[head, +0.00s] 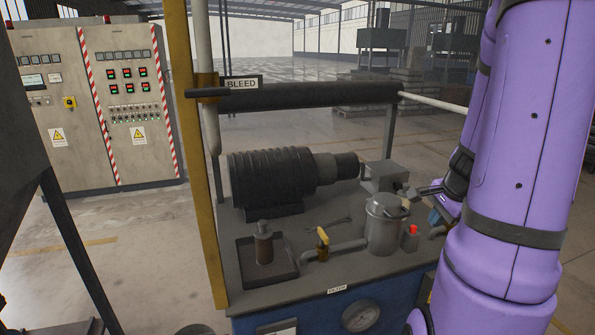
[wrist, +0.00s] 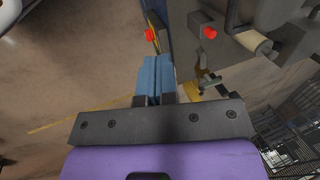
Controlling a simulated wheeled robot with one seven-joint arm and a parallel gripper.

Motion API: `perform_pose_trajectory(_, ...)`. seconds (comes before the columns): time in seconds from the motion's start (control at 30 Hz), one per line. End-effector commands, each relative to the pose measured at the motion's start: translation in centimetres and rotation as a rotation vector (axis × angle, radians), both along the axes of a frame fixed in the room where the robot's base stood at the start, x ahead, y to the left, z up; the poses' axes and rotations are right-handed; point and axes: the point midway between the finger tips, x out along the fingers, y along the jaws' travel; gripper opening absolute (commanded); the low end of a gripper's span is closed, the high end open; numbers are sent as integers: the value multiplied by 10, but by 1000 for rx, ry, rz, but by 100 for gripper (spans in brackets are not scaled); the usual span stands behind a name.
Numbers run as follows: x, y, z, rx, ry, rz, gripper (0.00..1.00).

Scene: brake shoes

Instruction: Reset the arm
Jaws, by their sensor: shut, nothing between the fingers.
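My gripper (wrist: 155,62) shows in the wrist view with its two blue fingers side by side and together. It is shut and holds nothing. In the wrist view the fingers point toward the edge of grey equipment with red parts. In the head view my purple arm fills the right side and hides the right end of the bench. The exact place of the fingertips is hard to tell there.
A bench (head: 330,277) carries a dark motor (head: 270,180), a metal canister (head: 384,228), a red button (head: 412,231), a yellow-handled valve (head: 322,240) and a tray (head: 285,275) with a brown cylinder (head: 264,248). A yellow post (head: 195,150) stands at left. Control cabinets (head: 110,110) stand behind.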

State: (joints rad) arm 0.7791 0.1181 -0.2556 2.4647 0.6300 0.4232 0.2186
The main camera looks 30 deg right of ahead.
Motion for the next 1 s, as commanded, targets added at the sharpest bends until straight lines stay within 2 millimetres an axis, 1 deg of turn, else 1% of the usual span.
perform_pose_trajectory(0.1, 1, 1, 1, -1, -2, 6, 0)
perform_pose_trajectory(0.17, 5, 5, 5, -7, -7, 29, 0)
perform_pose_trajectory(0.27, 18, 23, 20, -23, -23, 122, 0)
perform_pose_trajectory(0.37, 36, 54, 45, -52, -45, 280, 0)
perform_pose_trajectory(0.43, 46, 81, 64, -80, -59, 410, 0)
perform_pose_trajectory(0.5, 53, 108, 82, -110, -71, 539, 0)
perform_pose_trajectory(0.57, 56, 131, 97, -137, -79, 649, 0)
perform_pose_trajectory(0.6, 57, 146, 106, -157, -82, 722, 0)
perform_pose_trajectory(0.67, 56, 168, 119, -187, -88, 826, 0)
perform_pose_trajectory(0.7, 54, 182, 127, -210, -90, 897, 0)
perform_pose_trajectory(0.77, 49, 203, 139, -245, -92, 999, 0)
perform_pose_trajectory(0.8, 45, 216, 146, -270, -92, 1066, 0)
perform_pose_trajectory(0.9, 32, 246, 164, -339, -92, 1228, 0)
perform_pose_trajectory(1.0, 14, 272, 179, -416, -88, 1381, 0)
